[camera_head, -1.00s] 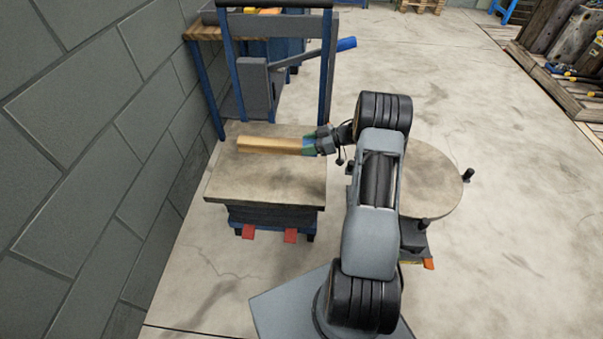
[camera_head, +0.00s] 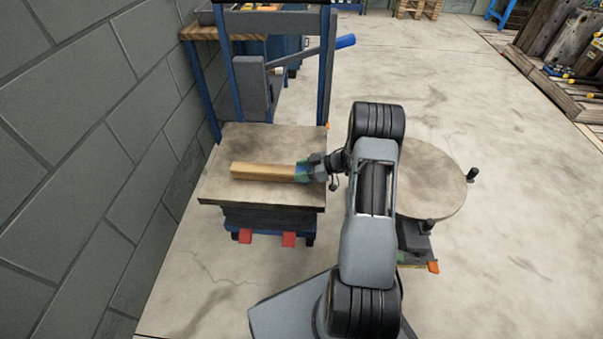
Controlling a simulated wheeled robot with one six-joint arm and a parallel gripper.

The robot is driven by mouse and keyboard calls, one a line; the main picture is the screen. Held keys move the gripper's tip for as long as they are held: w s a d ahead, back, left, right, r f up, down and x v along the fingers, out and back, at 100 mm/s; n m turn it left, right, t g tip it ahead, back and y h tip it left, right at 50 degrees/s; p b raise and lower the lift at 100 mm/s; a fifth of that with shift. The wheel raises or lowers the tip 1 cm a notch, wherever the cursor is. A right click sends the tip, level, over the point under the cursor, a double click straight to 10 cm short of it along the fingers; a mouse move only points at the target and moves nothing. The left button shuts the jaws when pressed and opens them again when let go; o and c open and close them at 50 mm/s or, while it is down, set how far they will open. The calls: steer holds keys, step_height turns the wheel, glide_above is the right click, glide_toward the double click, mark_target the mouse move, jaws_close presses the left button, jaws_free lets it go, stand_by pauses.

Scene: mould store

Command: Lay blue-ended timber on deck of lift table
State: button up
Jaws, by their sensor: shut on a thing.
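The timber (camera_head: 262,172) is a pale wooden bar lying level, left to right, over the deck of the lift table (camera_head: 225,195). Its right end, at my gripper (camera_head: 303,172), shows some blue and green. My gripper is shut on that end, reaching in from the right. The bar is within the deck's outline. I cannot tell whether its underside touches the deck. The gripper's fingertips are small and partly merged with the bar's coloured end.
A round-topped stand (camera_head: 435,185) with dark knobs is right of the lift table, partly behind my arm. A grey block wall (camera_head: 70,170) runs along the left. A blue frame with a lever (camera_head: 310,55) rises behind the deck. Open floor lies at the right.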

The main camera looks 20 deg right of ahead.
steer(key=shift+f, duration=0.1)
steer(key=o, duration=1.1)
